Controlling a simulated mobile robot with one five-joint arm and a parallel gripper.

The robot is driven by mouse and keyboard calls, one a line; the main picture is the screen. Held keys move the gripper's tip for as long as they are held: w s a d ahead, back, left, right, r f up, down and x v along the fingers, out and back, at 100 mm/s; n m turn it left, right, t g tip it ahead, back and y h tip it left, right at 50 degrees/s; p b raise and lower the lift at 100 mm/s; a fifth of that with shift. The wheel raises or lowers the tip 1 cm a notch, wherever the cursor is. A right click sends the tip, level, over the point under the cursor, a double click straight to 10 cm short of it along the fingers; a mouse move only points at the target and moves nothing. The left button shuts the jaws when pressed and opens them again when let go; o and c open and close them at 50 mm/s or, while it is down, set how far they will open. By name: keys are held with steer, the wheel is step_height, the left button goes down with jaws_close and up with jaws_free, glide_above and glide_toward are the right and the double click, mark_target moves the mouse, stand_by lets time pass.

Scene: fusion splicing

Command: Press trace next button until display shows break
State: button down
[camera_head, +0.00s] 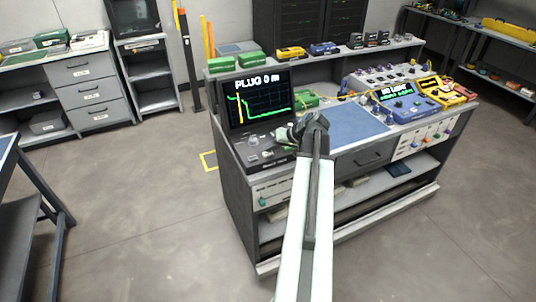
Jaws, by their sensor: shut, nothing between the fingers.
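The trace display (260,101) stands at the left end of the workbench. It reads "PLUG 0 m" above a green trace with an orange vertical line on the left. Its control panel (254,146) lies in front of the screen with small knobs or buttons, too small to read. My gripper (284,135) is at the end of my arm, over the right side of this panel. The gripper is shut and empty, and its tips are small and dark here. I cannot tell whether they touch the panel. The trace next button cannot be told apart; my gripper may hide it.
A blue mat (350,124) covers the middle of the workbench. A blue meter (405,103) reading "NO LIGHT" and a yellow device (440,90) stand to the right. A green box (305,98) sits behind my gripper. Open floor (130,190) lies left of the bench.

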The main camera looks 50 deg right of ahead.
mark_target(270, 154)
steer(key=shift+f+b, duration=0.5)
stand_by(0.3)
steer(key=shift+r, duration=0.1)
steer(key=shift+r+p, duration=0.8)
steer(key=shift+p, duration=0.1)
step_height(270, 154, up, 5)
steer(key=p, duration=0.5)
steer(key=shift+r, duration=0.15)
stand_by(0.5)
